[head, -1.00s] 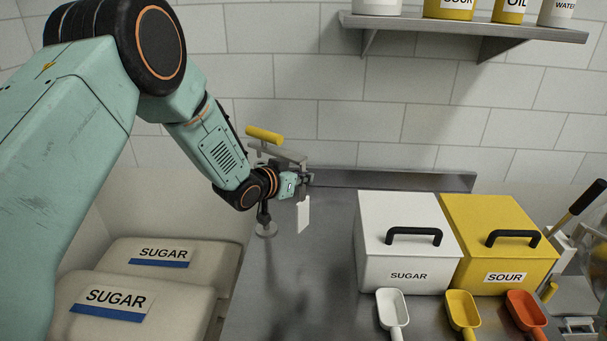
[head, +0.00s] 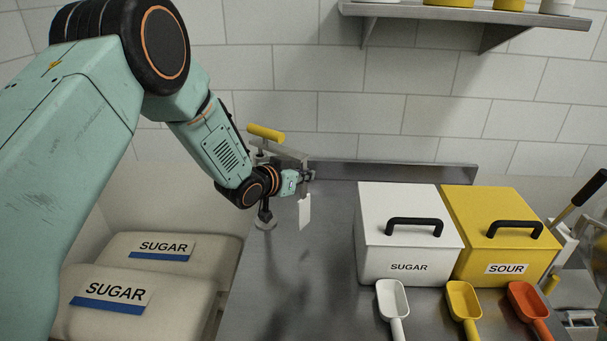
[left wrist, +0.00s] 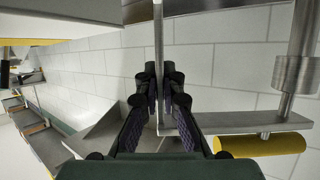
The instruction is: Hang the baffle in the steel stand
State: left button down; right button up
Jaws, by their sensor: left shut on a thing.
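The baffle, a thin pale plate (head: 305,212), hangs down below my left gripper (head: 306,176) in the head view. My left gripper is shut on it. In the left wrist view the fingers (left wrist: 158,88) close on a thin plate seen edge-on (left wrist: 158,35). The steel stand (head: 265,223) has a round foot, a post, a flat bar (head: 283,151) and a yellow cylinder (head: 264,132) on top. In the left wrist view its bar (left wrist: 240,121) reaches close beside the fingers. I cannot tell whether baffle and bar touch. My wrist hides much of the post. My right gripper is out of view.
A white SUGAR box (head: 405,260) and a yellow SOUR box (head: 505,245) stand right on the steel table (head: 325,300), with scoops in front. Sugar sacks (head: 140,290) lie at left. A wall shelf (head: 465,14) is above. The table between stand and boxes is clear.

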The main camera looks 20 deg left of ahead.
pick_arm(q)
jog(key=shift+a+f+b, duration=0.15)
jog(key=shift+f+b, duration=0.15)
jog(key=shift+f, duration=0.2)
jog(key=shift+f+b, duration=0.35)
jog(key=shift+f, duration=0.15)
jog(key=c, duration=1.4)
grip_release()
jog(key=shift+c, duration=0.2)
jog(key=shift+s, duration=0.1)
